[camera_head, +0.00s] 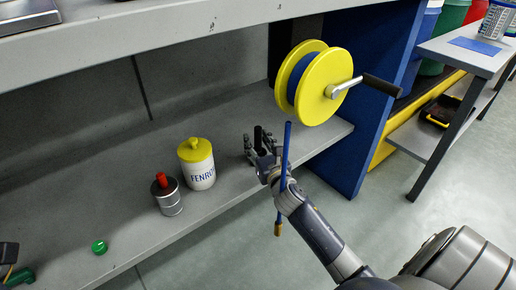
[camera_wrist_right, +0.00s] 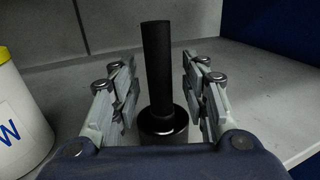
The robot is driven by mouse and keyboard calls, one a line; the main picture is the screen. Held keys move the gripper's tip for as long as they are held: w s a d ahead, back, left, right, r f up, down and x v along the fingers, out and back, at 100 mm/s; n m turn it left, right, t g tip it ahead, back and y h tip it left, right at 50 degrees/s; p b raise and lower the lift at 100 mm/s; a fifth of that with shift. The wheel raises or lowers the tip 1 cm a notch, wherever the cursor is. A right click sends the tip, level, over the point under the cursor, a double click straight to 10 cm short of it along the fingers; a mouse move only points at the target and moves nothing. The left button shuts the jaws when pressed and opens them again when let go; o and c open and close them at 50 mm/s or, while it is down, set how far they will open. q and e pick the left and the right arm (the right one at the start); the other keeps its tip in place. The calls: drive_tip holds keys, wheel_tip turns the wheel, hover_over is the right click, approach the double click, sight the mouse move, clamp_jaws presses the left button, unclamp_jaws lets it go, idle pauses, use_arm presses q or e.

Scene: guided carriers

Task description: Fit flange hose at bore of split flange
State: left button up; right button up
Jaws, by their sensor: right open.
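A black upright tube on a wider round collar, which looks like the flange hose (camera_head: 257,133), stands on the lower shelf. In the right wrist view the flange hose (camera_wrist_right: 157,70) is between the two fingers, with a visible gap on each side. My right gripper (camera_head: 258,147) is open around it, and its fingers (camera_wrist_right: 158,95) do not touch it. The lower end of the collar is partly hidden by the gripper body. I cannot make out a split flange in either view.
A yellow reel (camera_head: 333,85) with a blue hose (camera_head: 286,150) hangs close to my right wrist; the hose crosses in front of it. A yellow-lidded white jar (camera_head: 201,176), a grey can with red top (camera_head: 168,198) and a green cap (camera_head: 99,247) are left on the shelf (camera_head: 120,190). A blue panel (camera_head: 350,160) stands right.

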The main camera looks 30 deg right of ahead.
clamp_jaws()
drive_tip(key=shift+r, duration=0.2)
